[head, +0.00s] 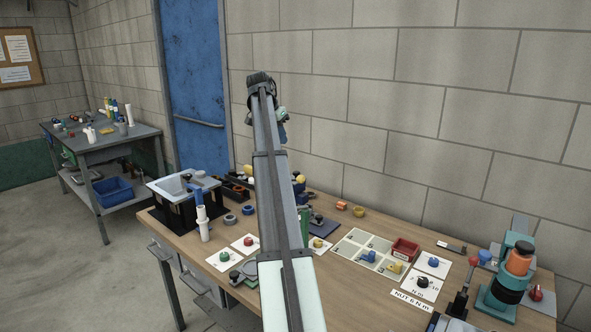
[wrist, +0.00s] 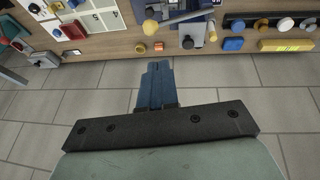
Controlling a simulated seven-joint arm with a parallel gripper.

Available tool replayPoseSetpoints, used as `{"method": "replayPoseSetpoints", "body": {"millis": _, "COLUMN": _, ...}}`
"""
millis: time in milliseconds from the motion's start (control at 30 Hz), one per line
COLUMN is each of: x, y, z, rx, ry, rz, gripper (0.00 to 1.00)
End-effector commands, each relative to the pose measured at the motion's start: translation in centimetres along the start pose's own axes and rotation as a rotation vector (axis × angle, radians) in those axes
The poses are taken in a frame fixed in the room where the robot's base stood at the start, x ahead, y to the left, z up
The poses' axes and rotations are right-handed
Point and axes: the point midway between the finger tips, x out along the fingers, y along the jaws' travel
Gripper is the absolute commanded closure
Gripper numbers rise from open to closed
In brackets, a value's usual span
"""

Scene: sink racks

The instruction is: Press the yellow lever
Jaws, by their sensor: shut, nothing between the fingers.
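In the head view my gripper (head: 281,132) is high in front of the block wall, partly hidden by my arm. My arm also hides the middle of the bench.
The wooden bench (head: 340,277) carries several small parts on white cards. A sink (head: 184,187) stands at its left end, a red bin (head: 404,250) at centre right, and a teal and orange device (head: 515,265) at the right. The space above the bench is mostly clear.

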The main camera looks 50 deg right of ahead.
Motion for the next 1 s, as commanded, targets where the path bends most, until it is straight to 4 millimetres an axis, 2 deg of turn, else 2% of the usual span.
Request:
{"method": "replayPoseSetpoints", "body": {"millis": 367, "x": -0.1, "y": 0.1, "z": -0.2, "rx": 0.004, "ry": 0.000, "rz": 0.001, "gripper": 1.00}}
{"method": "replayPoseSetpoints", "body": {"millis": 533, "x": 0.9, "y": 0.2, "z": -0.1, "rx": 0.004, "ry": 0.000, "rz": 0.001, "gripper": 1.00}}
{"method": "replayPoseSetpoints", "body": {"millis": 667, "x": 2.6, "y": 0.3, "z": -0.1, "rx": 0.004, "ry": -0.001, "rz": 0.002, "gripper": 1.00}}
{"method": "replayPoseSetpoints", "body": {"millis": 1000, "x": 8.6, "y": 0.2, "z": -0.1, "rx": 0.003, "ry": -0.001, "rz": 0.001, "gripper": 1.00}}
